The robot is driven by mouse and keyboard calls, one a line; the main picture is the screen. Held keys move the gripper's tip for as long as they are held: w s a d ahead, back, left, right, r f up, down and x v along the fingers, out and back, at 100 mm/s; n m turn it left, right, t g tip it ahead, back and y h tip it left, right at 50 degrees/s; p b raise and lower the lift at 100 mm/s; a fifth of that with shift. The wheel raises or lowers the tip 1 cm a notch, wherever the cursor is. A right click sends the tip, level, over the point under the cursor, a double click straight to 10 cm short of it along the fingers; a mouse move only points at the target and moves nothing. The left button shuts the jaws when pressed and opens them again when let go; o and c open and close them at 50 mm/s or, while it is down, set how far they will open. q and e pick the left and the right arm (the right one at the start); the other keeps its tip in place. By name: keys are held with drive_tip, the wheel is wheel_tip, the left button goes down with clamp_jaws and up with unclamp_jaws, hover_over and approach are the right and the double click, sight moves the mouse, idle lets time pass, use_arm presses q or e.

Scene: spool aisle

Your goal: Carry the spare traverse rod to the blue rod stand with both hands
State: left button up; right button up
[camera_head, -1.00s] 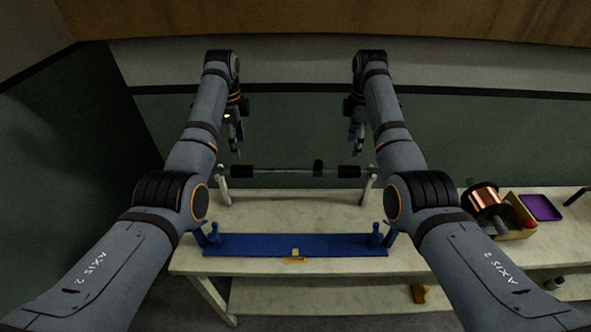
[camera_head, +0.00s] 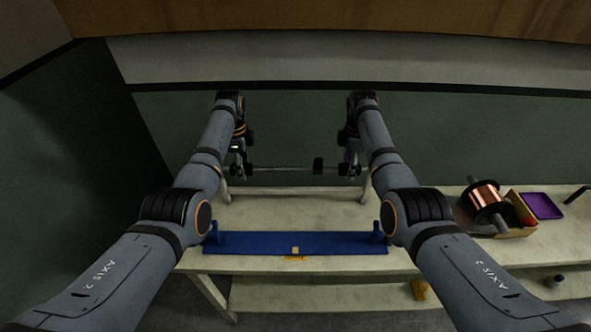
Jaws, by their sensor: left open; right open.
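The traverse rod (camera_head: 285,169) is a thin grey bar with a dark collar right of its middle. It lies level across a pale rack (camera_head: 225,190) with two uprights at the back of the bench. My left gripper (camera_head: 243,168) is open at the rod's left dark grip. My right gripper (camera_head: 350,168) is open at the right dark grip. The grippers hide much of both grips, and I cannot tell whether the fingers are around the rod or only beside it. The blue rod stand (camera_head: 265,243), a long base with a post at each end, stands empty at the bench's front.
To the right are a copper wire spool (camera_head: 485,196), a yellow box (camera_head: 519,229) with a red item and a purple tray (camera_head: 542,206). A yellow object (camera_head: 419,290) sits on the lower shelf. The bench between rack and blue stand is clear.

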use_arm(q)
drive_tip(key=shift+s, duration=0.1)
clamp_jaws()
use_arm(e)
drive_tip(key=shift+s, duration=0.1)
clamp_jaws()
use_arm(q)
drive_tip(key=shift+r, duration=0.15)
use_arm(e)
drive_tip(key=shift+r, duration=0.2)
